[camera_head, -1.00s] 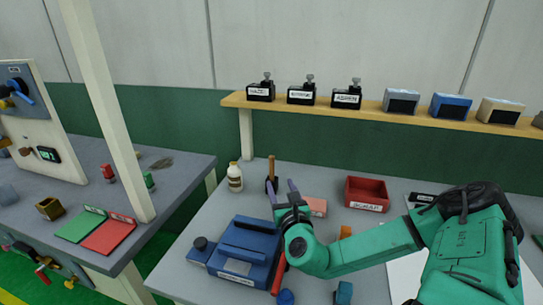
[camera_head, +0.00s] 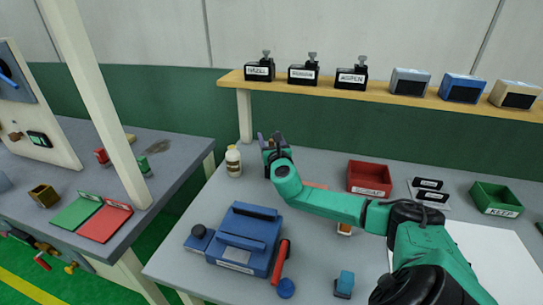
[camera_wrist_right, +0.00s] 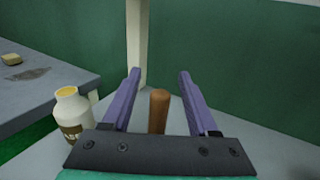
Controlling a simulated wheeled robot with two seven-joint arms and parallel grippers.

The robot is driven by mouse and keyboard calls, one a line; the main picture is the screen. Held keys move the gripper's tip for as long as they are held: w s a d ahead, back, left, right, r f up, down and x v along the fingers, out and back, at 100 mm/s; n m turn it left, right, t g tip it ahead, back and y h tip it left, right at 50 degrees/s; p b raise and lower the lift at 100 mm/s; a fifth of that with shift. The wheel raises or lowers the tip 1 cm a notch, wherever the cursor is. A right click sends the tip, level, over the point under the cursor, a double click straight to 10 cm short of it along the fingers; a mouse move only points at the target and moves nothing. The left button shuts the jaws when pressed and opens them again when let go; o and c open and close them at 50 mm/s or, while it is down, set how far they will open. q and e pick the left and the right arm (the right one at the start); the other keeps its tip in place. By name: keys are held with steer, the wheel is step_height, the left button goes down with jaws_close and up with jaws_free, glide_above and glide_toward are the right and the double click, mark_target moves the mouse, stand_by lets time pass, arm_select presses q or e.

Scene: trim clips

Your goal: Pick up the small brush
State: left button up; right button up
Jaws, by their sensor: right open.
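The small brush shows as an upright brown wooden handle (camera_wrist_right: 158,110) in the right wrist view. It stands between the two purple fingers of my right gripper (camera_wrist_right: 159,74), with a gap on each side. My right gripper (camera_head: 269,137) is open in the head view, at the back left of the grey bench. There the brush is hidden behind the gripper, and its lower part is hidden in the wrist view too. My left gripper is not in view.
A white bottle (camera_head: 233,161) stands just left of my right gripper. A shelf post (camera_head: 245,116) rises behind it. A blue machine (camera_head: 245,238), a red bin (camera_head: 369,176) and a green bin (camera_head: 497,198) are on the bench. The shelf (camera_head: 400,97) runs above.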

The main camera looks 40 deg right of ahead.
steer(key=shift+w+d+f, duration=0.1)
steer(key=shift+w+f, duration=0.05)
steer(key=shift+w, duration=0.1)
jaws_close()
